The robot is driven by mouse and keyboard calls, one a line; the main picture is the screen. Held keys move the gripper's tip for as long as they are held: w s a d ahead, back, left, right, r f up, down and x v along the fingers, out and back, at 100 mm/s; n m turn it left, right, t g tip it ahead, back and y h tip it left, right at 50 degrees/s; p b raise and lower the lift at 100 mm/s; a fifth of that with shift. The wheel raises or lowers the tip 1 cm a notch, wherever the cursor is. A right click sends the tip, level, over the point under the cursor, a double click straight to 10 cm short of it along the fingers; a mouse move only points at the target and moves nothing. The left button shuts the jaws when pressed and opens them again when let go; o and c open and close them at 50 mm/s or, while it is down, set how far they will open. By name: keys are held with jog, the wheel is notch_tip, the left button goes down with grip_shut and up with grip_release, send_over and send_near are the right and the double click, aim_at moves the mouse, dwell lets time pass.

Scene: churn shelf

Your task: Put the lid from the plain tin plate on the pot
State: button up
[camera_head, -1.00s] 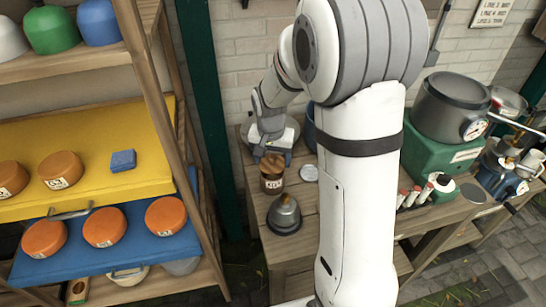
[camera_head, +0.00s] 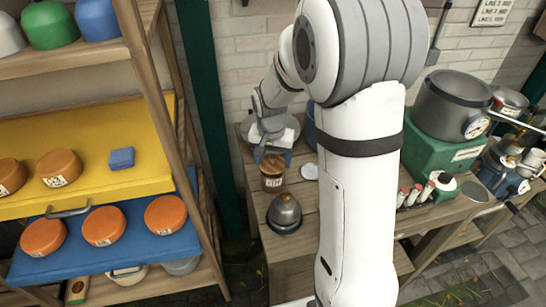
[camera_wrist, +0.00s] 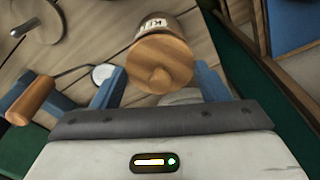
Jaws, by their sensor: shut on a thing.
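My gripper (camera_wrist: 160,85) is shut on a round wooden lid (camera_wrist: 162,62) with a knob, its blue fingers on either side of it. I cannot tell whether the lid is fully seated. A small pale disc (camera_head: 309,171), perhaps the tin plate, lies right of the pot and appears empty.
A grey domed object (camera_head: 285,212) with a knob stands in front of the pot. A green box bearing a grey cooker (camera_head: 452,105) is to the right. A shelf rack (camera_head: 165,90) with orange rounds stands to the left. A wooden-handled tool (camera_wrist: 32,100) shows in the wrist view.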

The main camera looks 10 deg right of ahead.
jog(key=shift+f+b, duration=0.65)
jog(key=shift+f, duration=0.1)
jog(key=o, duration=1.1)
jog(key=shift+c, duration=0.2)
jog(key=shift+o, duration=0.6)
jog(key=shift+r, duration=0.1)
jog(key=shift+r, duration=0.1)
jog(key=shift+r+p, duration=1.5)
jog(key=shift+r, duration=0.6)
